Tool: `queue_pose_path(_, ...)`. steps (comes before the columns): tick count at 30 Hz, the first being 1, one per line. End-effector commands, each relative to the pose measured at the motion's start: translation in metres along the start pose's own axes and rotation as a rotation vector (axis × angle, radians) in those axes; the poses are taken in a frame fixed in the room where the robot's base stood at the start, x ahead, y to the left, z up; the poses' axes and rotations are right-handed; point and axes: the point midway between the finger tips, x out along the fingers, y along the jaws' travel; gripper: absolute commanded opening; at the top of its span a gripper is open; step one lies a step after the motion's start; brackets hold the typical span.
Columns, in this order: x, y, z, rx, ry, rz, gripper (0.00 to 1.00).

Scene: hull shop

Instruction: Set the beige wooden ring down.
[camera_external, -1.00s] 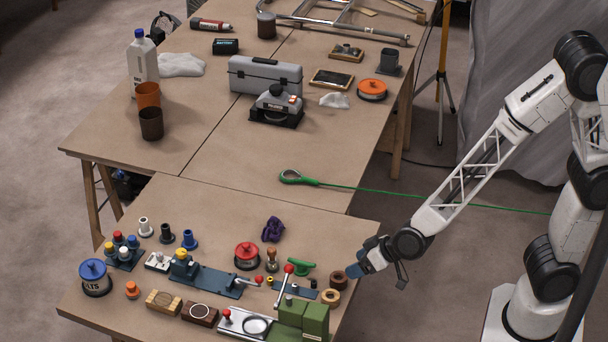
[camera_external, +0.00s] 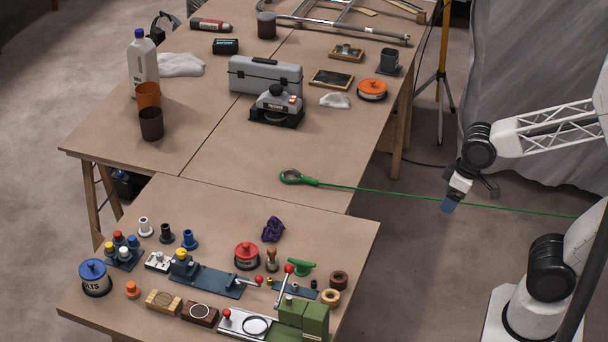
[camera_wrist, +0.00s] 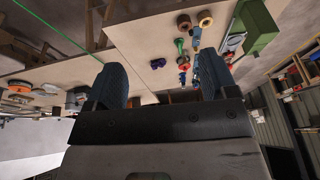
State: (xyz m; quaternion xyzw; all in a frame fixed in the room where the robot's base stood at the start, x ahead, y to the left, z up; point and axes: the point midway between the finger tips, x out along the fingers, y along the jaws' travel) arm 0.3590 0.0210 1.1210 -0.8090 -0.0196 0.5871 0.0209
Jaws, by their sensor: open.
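My gripper (camera_external: 449,204) hangs off the right side of the table, well away from both rings. In the wrist view its two blue fingers (camera_wrist: 163,76) stand wide apart with nothing between them.
A green cord (camera_external: 400,193) runs from the far table towards my arm. Its middle is clear.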

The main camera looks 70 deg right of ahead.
Motion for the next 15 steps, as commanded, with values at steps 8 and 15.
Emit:
queue_pose_path(8,-0.03,0.022,0.034,0.009,-0.077,0.064,0.79)
queue_pose_path(15,-0.032,0.024,0.037,0.01,-0.084,0.069,0.79)
